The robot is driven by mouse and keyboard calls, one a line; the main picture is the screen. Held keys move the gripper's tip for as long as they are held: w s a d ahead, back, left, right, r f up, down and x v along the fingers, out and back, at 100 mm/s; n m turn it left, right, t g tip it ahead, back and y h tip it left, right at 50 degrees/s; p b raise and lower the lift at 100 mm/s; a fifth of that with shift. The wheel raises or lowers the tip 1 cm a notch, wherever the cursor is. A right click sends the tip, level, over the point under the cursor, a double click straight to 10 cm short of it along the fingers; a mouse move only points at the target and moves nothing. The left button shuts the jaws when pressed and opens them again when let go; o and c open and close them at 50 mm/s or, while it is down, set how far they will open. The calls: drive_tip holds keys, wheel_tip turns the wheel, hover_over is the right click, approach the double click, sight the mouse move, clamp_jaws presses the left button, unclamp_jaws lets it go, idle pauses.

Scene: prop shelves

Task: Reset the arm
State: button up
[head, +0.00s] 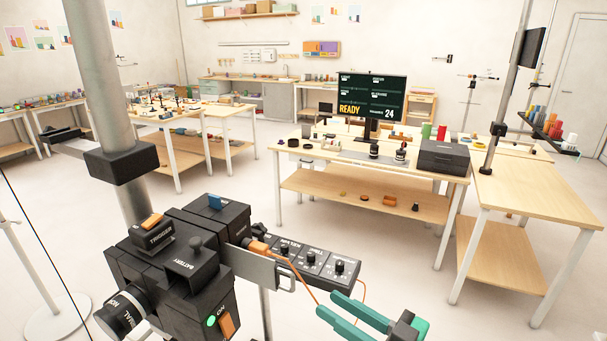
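My gripper (327,304) is at the bottom centre of the head view, with two teal fingers pointing left. The fingers are apart and I see nothing held between them. Just beyond and left of them is a black device (180,262) with labels reading TRIGGER and BATTERY, an orange switch, a green light and a dial at its lower left. A black strip with several knobs (308,262) extends from its right side, close to my fingertips. A thin orange cable (292,268) runs from the device down past the fingers.
A grey pole (98,75) rises behind the device. A wooden workbench (325,170) with a monitor (372,97) reading READY stands beyond. Another wooden table (540,190) is at the right, and more tables (190,115) stand at the left. White floor (400,265) lies open between.

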wheel_tip(320, 180, down, 20)
drive_tip(key=a+m+t+h, duration=0.3)
drive_tip(key=m+h, duration=0.5)
drive_tip(key=m, duration=0.3)
drive_tip(key=s+f+m+h, duration=0.2)
drive_tip(key=s+f+h, duration=0.3)
drive_tip(key=s+f, duration=0.45)
drive_tip(key=s+a+n, duration=0.2)
drive_tip(key=s, duration=0.8)
drive_tip(key=s+a+r+n, duration=0.1)
drive_tip(key=s+a+n, duration=0.1)
drive_tip(key=s, duration=0.8)
drive_tip(key=shift+s+a+r+h, duration=0.3)
drive_tip(key=shift+a, duration=0.1)
drive_tip(key=shift+d, duration=0.15)
